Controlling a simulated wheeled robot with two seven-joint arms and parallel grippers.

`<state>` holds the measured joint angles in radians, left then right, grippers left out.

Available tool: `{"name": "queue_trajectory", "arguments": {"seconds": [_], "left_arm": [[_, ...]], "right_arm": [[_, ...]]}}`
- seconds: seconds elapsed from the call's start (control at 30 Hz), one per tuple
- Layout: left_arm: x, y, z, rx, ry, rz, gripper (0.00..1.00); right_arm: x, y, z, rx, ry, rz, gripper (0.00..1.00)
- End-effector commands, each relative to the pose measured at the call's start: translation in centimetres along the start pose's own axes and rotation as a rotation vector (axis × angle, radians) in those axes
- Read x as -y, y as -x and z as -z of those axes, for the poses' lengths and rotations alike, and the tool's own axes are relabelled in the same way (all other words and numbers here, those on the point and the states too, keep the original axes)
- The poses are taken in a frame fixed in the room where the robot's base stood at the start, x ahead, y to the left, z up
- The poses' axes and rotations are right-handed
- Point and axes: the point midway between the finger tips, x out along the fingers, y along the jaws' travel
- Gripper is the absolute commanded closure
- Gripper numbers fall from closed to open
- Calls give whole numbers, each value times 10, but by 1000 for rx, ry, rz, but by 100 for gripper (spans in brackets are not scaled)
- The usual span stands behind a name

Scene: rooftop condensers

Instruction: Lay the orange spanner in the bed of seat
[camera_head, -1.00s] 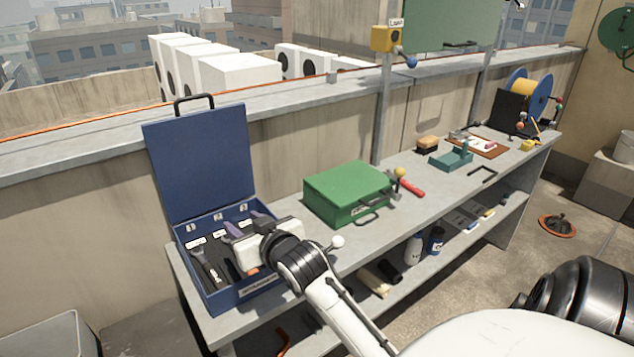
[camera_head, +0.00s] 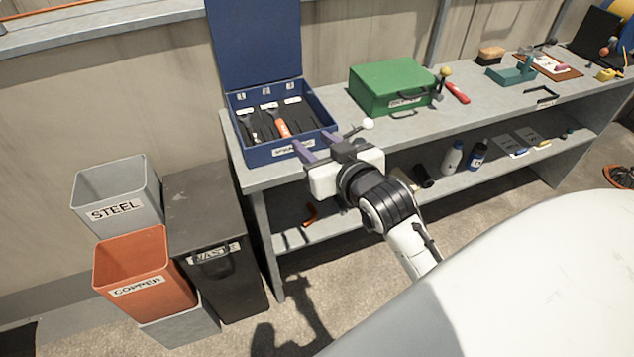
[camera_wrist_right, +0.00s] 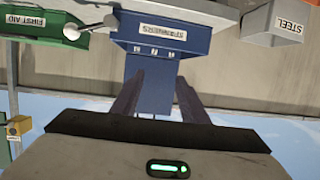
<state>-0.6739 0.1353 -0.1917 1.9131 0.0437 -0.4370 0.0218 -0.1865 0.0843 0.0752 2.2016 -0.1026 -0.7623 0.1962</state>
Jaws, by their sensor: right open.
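The orange spanner (camera_head: 281,126) lies in the open blue case (camera_head: 265,156), near the middle of its dark slotted bed. Its orange handle points toward the case's front wall. Whether it sits fully down in a slot is too small to tell. A dark spanner (camera_head: 247,127) lies to its left. My right gripper (camera_head: 311,143) is open and empty, just outside the case's front right corner, its purple fingers pointing at the case. In the right wrist view, the open fingers (camera_wrist_right: 157,97) have nothing between them, and the case (camera_wrist_right: 180,38) appears upside down. My left gripper is out of view.
A green first-aid case (camera_head: 388,87) stands right of the blue case on the grey bench (camera_head: 340,113). The blue lid (camera_head: 255,45) stands upright behind. Steel (camera_head: 115,190), copper (camera_head: 140,275) and waste (camera_head: 215,230) bins stand at the left. A white-knobbed object (camera_head: 367,124) shows near my gripper.

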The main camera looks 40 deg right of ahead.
Motion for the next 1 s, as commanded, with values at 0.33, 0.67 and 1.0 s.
{"name": "queue_trajectory", "arguments": {"seconds": [0.33, 0.67, 1.0], "left_arm": [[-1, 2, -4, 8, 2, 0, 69], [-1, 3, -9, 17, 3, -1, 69], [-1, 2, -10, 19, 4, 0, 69]], "right_arm": [[30, 56, -25, 4, 16, 58, 60], [44, 81, -35, 1, 25, 85, 60], [55, 79, -70, 59, 43, 119, 60]]}}
